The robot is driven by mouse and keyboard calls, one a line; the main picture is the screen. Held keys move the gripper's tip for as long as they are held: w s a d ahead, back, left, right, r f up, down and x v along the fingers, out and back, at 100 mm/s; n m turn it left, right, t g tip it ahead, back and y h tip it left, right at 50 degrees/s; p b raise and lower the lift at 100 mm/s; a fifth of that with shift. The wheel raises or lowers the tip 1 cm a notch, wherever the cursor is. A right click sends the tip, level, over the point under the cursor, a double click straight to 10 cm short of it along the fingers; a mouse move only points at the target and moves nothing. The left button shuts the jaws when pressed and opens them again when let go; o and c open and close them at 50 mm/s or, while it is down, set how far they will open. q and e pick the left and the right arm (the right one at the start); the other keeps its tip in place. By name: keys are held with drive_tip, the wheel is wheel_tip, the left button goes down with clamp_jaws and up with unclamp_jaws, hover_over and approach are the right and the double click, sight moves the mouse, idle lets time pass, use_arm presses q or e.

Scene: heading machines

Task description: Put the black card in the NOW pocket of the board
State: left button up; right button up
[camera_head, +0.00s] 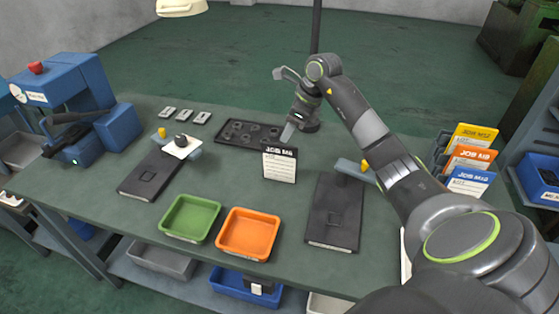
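The black card (280,164) has a black top band with "JOB" lettering and a white lower panel. It is upright, facing me, near the middle of the table. My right gripper (288,134) is at the card's top edge and appears shut on it; the fingertips are small and partly hidden. I cannot tell whether the card's lower edge touches the table. A rack at the right holds a yellow card (474,137), an orange card (470,158) and a blue card (469,180). No NOW label is readable. My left gripper is not in view.
A dark tray with round recesses (231,138) lies behind the card. A green bin (165,231) and an orange bin (222,247) stand in front. Dark flat fixtures lie at left (131,186) and right (322,232). A blue machine (88,92) stands at the far left.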

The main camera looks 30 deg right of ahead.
sight(281, 145)
drive_tip(key=shift+w+f+p, duration=0.1)
drive_tip(key=shift+f+p, duration=0.1)
drive_tip(key=shift+p, duration=0.1)
drive_tip(key=p+x, duration=0.2)
drive_tip(key=x, duration=0.2)
drive_tip(key=shift+w+d, duration=0.1)
drive_tip(key=shift+w+f, duration=0.1)
drive_tip(key=shift+f, duration=0.2)
drive_tip(key=shift+f+b, duration=0.25)
drive_tip(key=shift+b, duration=0.2)
drive_tip(key=shift+c, duration=0.2)
clamp_jaws()
